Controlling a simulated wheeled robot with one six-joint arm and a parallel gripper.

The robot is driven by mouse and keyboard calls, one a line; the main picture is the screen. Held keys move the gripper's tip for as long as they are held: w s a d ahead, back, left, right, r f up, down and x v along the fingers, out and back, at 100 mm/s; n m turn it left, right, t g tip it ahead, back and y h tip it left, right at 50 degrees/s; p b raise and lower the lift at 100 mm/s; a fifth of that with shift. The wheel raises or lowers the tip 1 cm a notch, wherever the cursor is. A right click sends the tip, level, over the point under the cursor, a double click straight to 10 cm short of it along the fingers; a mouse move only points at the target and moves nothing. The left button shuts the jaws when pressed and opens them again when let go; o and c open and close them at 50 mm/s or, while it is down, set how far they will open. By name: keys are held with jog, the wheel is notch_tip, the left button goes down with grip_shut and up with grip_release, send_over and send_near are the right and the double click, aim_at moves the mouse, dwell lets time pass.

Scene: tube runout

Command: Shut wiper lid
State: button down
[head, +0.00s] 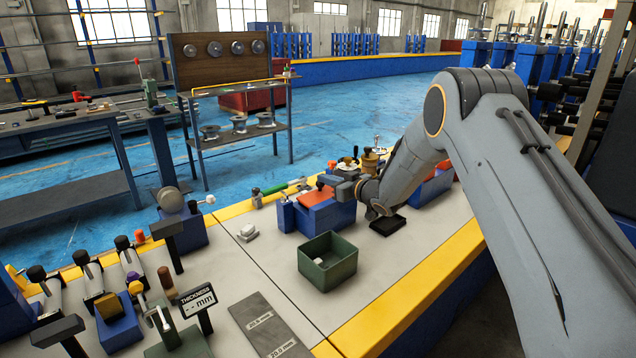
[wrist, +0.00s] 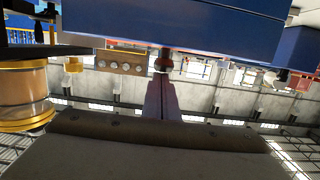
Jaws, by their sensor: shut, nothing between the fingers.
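A blue box (head: 322,218) with an orange piece (head: 315,197) on top, which looks like the wiper and its lid, stands at the middle of the bench. A dark knob shows at the orange piece. I cannot tell whether the lid is fully down. My gripper (head: 334,182) is shut and empty, beside the top of this box at its right, apart or touching I cannot tell. In the wrist view a large blue surface (wrist: 180,22) fills the top, close to the camera.
A green open bin (head: 327,268) stands in front of the box, with a small pale piece inside. A black tray (head: 387,225) lies to the right. A thickness display (head: 197,301) and black-handled tools stand at left. The pale bench left of the bin is mostly clear.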

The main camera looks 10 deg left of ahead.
aim_at(326, 194)
dwell(0.5)
jog(key=shift+r, duration=0.25)
jog(key=s+d+r, duration=0.6)
jog(key=d, duration=0.2)
jog(key=s+d+f+m+h, duration=0.1)
jog(key=s+d+m+h, duration=0.3)
jog(key=d, duration=0.6)
jog(key=s+d+f+m+h, duration=0.1)
jog(key=s+d+m+h, duration=0.1)
jog(key=s+d+h, duration=0.5)
jog(key=s+d+f+m+g, duration=0.1)
jog(key=s+d+g, duration=0.2)
jog(key=s, duration=0.8)
jog(key=s+d+f+m+g+h, duration=0.1)
jog(key=s+d+m+g, duration=0.1)
jog(key=s, duration=0.9)
jog(key=s+d+f+m+g, duration=0.1)
jog(key=s+d+g, duration=0.4)
jog(key=s, duration=0.6)
jog(key=shift+s+d+f+h, duration=0.2)
jog(key=shift+d+f+h, duration=0.2)
jog(key=shift+d, duration=0.05)
